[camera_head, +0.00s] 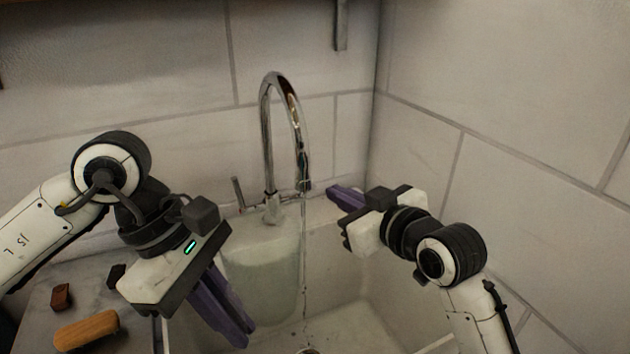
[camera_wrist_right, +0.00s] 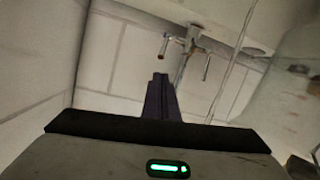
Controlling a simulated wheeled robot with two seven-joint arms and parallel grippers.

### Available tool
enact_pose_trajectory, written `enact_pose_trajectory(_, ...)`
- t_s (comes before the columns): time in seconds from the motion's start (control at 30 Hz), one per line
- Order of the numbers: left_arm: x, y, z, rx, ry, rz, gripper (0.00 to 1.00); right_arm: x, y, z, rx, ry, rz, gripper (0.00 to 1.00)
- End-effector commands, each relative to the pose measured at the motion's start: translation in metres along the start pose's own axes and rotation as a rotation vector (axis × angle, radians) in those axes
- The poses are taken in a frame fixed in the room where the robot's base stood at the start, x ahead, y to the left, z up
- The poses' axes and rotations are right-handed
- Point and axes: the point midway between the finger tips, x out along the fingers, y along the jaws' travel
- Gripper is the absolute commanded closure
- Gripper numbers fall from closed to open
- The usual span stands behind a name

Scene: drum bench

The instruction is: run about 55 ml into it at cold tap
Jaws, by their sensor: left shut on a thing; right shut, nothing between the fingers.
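The chrome tap (camera_head: 267,140) stands at the back of the sink, its spout arched over the basin. A thin stream of water (camera_head: 304,260) falls from the spout; it also shows in the right wrist view (camera_wrist_right: 232,62). My left gripper (camera_head: 243,335) is shut on a pale, translucent vessel (camera_head: 265,280) beside the stream. The vessel's outline is faint, and I cannot tell its water level or whether the stream enters it. My right gripper (camera_head: 335,197) is shut and empty, its fingertips right of the spout. In the right wrist view they point toward the tap handles (camera_wrist_right: 166,45).
The sink basin (camera_head: 345,320) lies below, with a drain at the bottom edge. A wooden-backed brush or block (camera_head: 87,330) and a small brown block (camera_head: 62,296) lie on the left counter. Tiled walls close off the back and right.

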Motion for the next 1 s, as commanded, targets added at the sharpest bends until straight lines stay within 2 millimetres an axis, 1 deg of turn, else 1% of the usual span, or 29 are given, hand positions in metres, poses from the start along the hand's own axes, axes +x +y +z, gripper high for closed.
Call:
enact_pose_trajectory(0.07, 0.000, 0.000, 0.000, 0.000, -0.001, 0.001, 1.00, -0.004, -0.002, -0.002, 0.012, 0.007, 0.013, 1.00)
enact_pose_trajectory(0.17, 0.000, 0.000, 0.000, 0.000, 0.000, 0.001, 1.00, 0.001, -0.002, -0.003, 0.020, 0.010, 0.018, 1.00)
enact_pose_trajectory(0.27, 0.000, 0.000, 0.000, 0.000, 0.000, 0.001, 1.00, 0.015, -0.002, -0.004, 0.022, 0.011, 0.018, 1.00)
enact_pose_trajectory(0.5, 0.000, 0.000, 0.000, 0.000, -0.001, 0.001, 1.00, 0.058, -0.001, -0.004, 0.022, 0.010, 0.017, 1.00)
enact_pose_trajectory(0.6, 0.000, 0.000, 0.000, 0.000, -0.001, 0.001, 1.00, 0.073, -0.001, -0.004, 0.020, 0.009, 0.018, 1.00)
enact_pose_trajectory(0.7, 0.000, 0.000, 0.000, 0.000, -0.001, 0.001, 1.00, 0.083, -0.001, -0.004, 0.021, 0.010, 0.017, 1.00)
enact_pose_trajectory(0.83, 0.000, 0.000, 0.000, 0.001, -0.001, 0.001, 1.00, 0.091, 0.000, -0.004, 0.021, 0.010, 0.018, 1.00)
enact_pose_trajectory(1.0, 0.000, 0.000, 0.000, 0.001, -0.001, 0.001, 1.00, 0.094, 0.000, -0.004, 0.020, 0.010, 0.018, 1.00)
